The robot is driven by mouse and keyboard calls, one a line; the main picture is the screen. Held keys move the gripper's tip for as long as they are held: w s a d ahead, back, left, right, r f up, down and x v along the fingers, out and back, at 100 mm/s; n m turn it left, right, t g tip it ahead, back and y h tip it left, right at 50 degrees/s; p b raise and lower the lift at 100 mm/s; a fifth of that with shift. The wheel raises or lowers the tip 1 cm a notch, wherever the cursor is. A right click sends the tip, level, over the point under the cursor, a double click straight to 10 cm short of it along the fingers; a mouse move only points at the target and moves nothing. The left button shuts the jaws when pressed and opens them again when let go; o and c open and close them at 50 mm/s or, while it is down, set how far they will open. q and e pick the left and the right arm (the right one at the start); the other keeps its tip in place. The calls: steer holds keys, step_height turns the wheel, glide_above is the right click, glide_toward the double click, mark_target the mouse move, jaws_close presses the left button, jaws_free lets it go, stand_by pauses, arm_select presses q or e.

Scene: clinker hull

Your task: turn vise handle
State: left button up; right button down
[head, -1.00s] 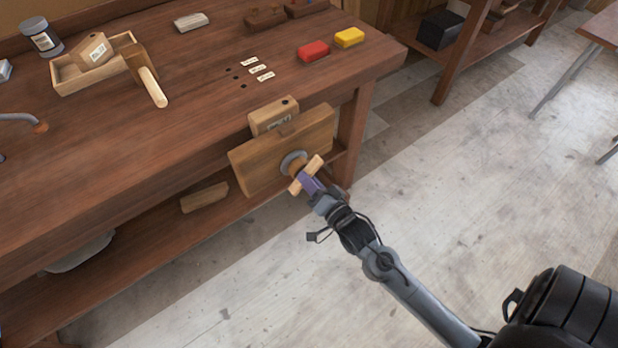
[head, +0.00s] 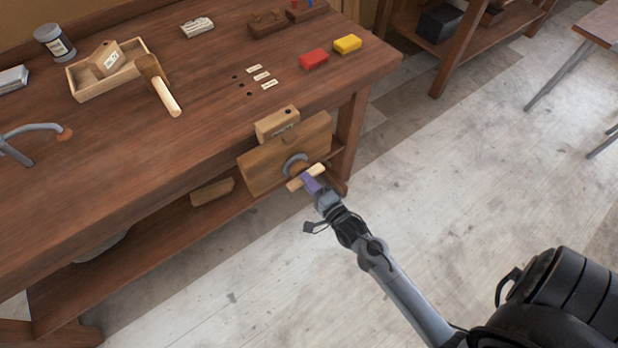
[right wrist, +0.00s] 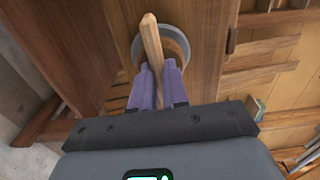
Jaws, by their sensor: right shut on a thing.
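The vise handle, a pale wooden bar (head: 318,170), sits at the front of the vise's wooden jaw board (head: 262,171) on the bench's front edge. It slants slightly up to the right. A round grey collar (head: 289,160) is behind it. My right gripper (head: 312,183) is shut on the handle from the front. In the right wrist view the handle (right wrist: 150,38) runs between the purple fingers (right wrist: 157,70), with its far end sticking out past the tips over the grey collar (right wrist: 178,45). My left gripper is not in view.
On the bench (head: 190,140) are a mallet (head: 166,95), a wooden tray (head: 85,90), a jar (head: 54,42), a red block (head: 313,59), a yellow block (head: 348,44) and a curved grey tool (head: 35,128). A lower shelf (head: 140,240) runs beneath. The floor to the right is open.

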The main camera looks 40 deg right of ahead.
stand_by(0.5)
steer(key=c, duration=1.1)
jaws_free()
steer(key=shift+c, duration=0.2)
steer(key=shift+s, duration=0.15)
steer(key=s+a+p, duration=0.1)
steer(key=s, duration=0.9)
steer(key=shift+s+p, duration=0.25)
steer(key=shift+p, duration=0.15)
